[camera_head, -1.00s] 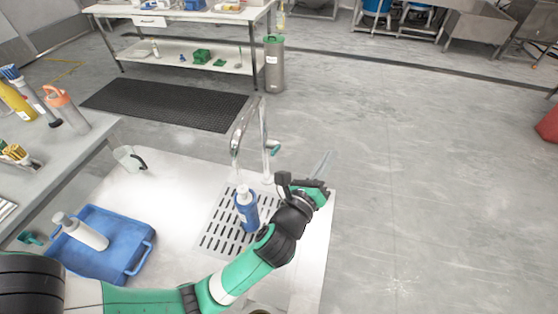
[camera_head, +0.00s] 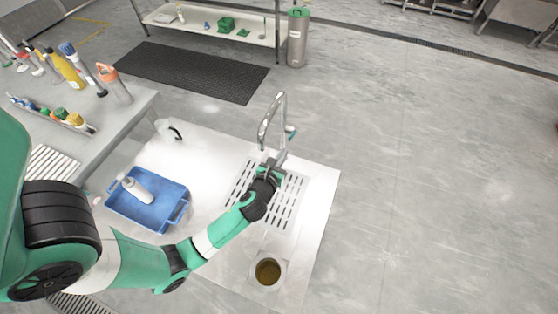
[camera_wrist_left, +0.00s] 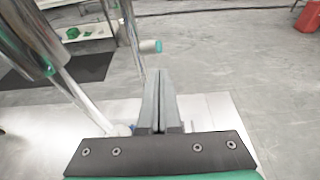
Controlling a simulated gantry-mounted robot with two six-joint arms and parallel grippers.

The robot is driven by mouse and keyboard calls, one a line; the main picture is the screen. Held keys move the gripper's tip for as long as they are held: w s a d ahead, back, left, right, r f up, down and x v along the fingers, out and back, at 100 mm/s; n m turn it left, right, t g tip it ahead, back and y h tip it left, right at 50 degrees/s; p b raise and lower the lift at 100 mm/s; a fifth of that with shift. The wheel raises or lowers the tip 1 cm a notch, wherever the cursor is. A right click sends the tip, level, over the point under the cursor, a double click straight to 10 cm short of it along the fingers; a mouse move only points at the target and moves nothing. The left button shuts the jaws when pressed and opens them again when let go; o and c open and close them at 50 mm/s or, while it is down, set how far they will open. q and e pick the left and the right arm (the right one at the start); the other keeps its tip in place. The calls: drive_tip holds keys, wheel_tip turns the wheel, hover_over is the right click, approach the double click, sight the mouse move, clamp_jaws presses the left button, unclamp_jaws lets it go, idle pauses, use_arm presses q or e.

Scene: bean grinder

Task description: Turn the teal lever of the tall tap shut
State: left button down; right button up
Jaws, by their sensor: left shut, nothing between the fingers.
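The tall chrome tap (camera_head: 264,132) stands at the back of the white counter, with its spout curving over. Its teal lever (camera_head: 291,132) sticks out to the right of the post. In the left wrist view the tap's chrome pipe (camera_wrist_left: 88,95) runs down the left side, and the lever's teal end (camera_wrist_left: 158,47) shows just beyond and slightly left of the fingertips. My left gripper (camera_head: 271,163) is shut and empty, in front of the tap and below the lever. In the wrist view its fingers (camera_wrist_left: 160,75) are pressed together. Contact with the lever cannot be told.
A slotted drain grid (camera_head: 283,212) lies under my left wrist. A blue tray (camera_head: 130,213) holding a white bottle (camera_head: 137,189) is on the left. A round hole (camera_head: 268,271) is at the front. Open floor lies right.

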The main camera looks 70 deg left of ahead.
sight(289, 140)
use_arm(q)
drive_tip(key=b+x, duration=0.1)
drive_tip(key=x, duration=0.3)
drive_tip(key=shift+w+a, duration=0.15)
drive_tip(key=shift+a, duration=0.05)
drive_tip(key=r+p, duration=0.1)
drive_tip(key=p, duration=0.1)
drive_tip(key=r+p, duration=0.1)
drive_tip(key=p, duration=0.1)
drive_tip(key=shift+w+a+r, duration=0.15)
drive_tip(key=shift+w, duration=0.05)
drive_tip(key=shift+w+a+r+p, duration=0.1)
drive_tip(key=shift+w+a+p, duration=0.05)
drive_tip(key=shift+p, duration=0.2)
